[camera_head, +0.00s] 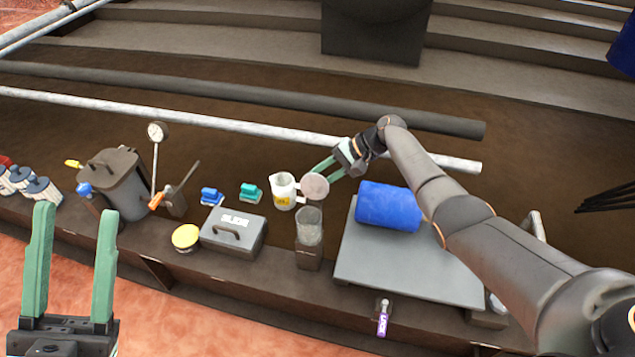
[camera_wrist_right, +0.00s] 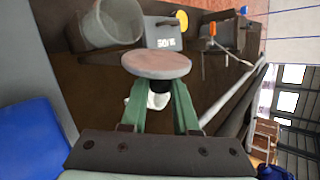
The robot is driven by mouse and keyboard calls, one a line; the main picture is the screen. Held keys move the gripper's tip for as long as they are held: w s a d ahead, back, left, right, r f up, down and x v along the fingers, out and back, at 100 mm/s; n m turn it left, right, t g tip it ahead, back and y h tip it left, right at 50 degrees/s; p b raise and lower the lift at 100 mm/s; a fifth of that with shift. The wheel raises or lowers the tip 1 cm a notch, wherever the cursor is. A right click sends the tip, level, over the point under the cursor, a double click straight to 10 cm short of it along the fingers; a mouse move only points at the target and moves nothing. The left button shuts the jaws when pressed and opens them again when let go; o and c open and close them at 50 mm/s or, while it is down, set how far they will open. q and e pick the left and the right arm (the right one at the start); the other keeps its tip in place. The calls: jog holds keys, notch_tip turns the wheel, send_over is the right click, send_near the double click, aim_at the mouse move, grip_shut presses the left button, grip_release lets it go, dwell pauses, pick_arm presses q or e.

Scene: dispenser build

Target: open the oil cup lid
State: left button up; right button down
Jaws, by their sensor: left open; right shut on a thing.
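A round pinkish-grey lid (camera_head: 315,185) is held in the tips of my right gripper (camera_head: 325,172), which is shut on it. In the right wrist view the lid (camera_wrist_right: 156,64) sits across the green fingertips (camera_wrist_right: 158,86). A clear, open-topped cup (camera_head: 309,226) stands below the lid on a dark stand; it also shows in the right wrist view (camera_wrist_right: 112,24). The lid is apart from this cup's rim. A white jug (camera_head: 283,193) with a yellow label stands just left of the lid. My left gripper (camera_head: 76,212) is open and empty at the lower left.
A blue roll (camera_head: 388,206) lies on a grey plate (camera_head: 400,262) to the right. A grey box (camera_head: 233,232) with a handle and a yellow round tin (camera_head: 186,236) stand left of the cup. A dark bin (camera_head: 122,185) and a gauge (camera_head: 157,132) stand farther left.

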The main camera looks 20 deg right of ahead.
pick_arm(q)
jog(key=shift+w+f+b, duration=0.15)
jog(key=shift+f+b, duration=0.2)
jog(key=shift+f, duration=0.25)
pick_arm(e)
jog(key=shift+f, duration=0.2)
pick_arm(q)
jog(key=shift+d, duration=0.1)
pick_arm(e)
jog(key=c, duration=0.7)
grip_release()
jog(key=shift+w, duration=0.1)
pick_arm(q)
jog(key=w+a+f+n+g+y+p, duration=0.1)
jog(key=w+f+n+g+y+p, duration=0.1)
jog(key=w+f+n+y+p, duration=0.2)
notch_tip(320, 180, down, 5)
jog(key=w+n+y, duration=0.2)
jog(key=y, duration=0.2)
jog(key=shift+w+a, duration=0.2)
jog(key=shift+w, duration=0.05)
pick_arm(e)
jog(key=v, duration=1.2)
jog(key=shift+w+d+r, duration=0.15)
jog(key=shift+d, duration=0.2)
